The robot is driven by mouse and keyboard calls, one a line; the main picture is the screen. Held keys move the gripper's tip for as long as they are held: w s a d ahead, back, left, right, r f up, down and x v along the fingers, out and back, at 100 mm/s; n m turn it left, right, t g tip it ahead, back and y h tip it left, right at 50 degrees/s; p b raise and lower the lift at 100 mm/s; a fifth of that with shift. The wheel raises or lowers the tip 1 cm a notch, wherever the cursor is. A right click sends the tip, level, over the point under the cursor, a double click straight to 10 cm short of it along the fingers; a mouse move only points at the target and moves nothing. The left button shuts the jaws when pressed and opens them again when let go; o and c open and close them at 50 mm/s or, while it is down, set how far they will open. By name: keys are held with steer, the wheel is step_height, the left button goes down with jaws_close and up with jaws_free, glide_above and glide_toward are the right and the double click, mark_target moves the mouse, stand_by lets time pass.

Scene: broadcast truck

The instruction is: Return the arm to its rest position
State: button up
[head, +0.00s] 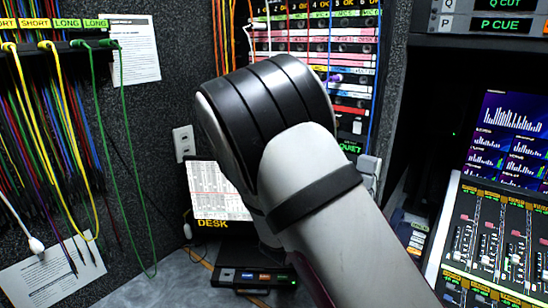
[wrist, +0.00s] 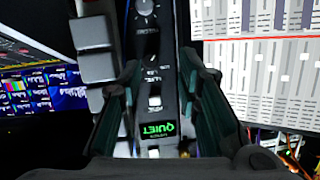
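My arm crosses the middle of the head view, and its gripper is hidden there behind the arm's thick dark-ringed joint. In the wrist view my gripper (wrist: 160,85) shows its two dark fingers spread apart, one at each side. Nothing is held between them. Beyond and between the fingers is a dark control panel (wrist: 155,60) with a knob, small switches and a green QUIET label (wrist: 160,129). I cannot tell how far the fingertips are from this panel. The QUIET label is also partly visible just right of my arm in the head view (head: 350,152).
Patch cords (head: 65,130) hang at the left, and a patch bay (head: 345,50) stands behind my arm. A mixing console (head: 490,245) and a screen (head: 508,135) are at the right.

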steer(key=s+a+r+n+g+y, duration=0.2)
steer(key=s+a+r+n+y, duration=0.1)
steer(key=s+r+y, duration=0.4)
steer(key=s+a+r+n+g+y, duration=0.2)
steer(key=s+r+y, duration=0.2)
steer(key=s+r, duration=0.45)
steer(key=s+d+n+g+h, duration=0.1)
steer(key=s+d+g, duration=0.1)
steer(key=s, duration=1)
steer(key=s+d+n+g+h, duration=0.1)
steer(key=s+d, duration=0.3)
steer(key=s, duration=0.8)
steer(key=shift+s+d+n+g, duration=0.4)
steer(key=shift+n+g, duration=0.1)
steer(key=shift+n, duration=0.1)
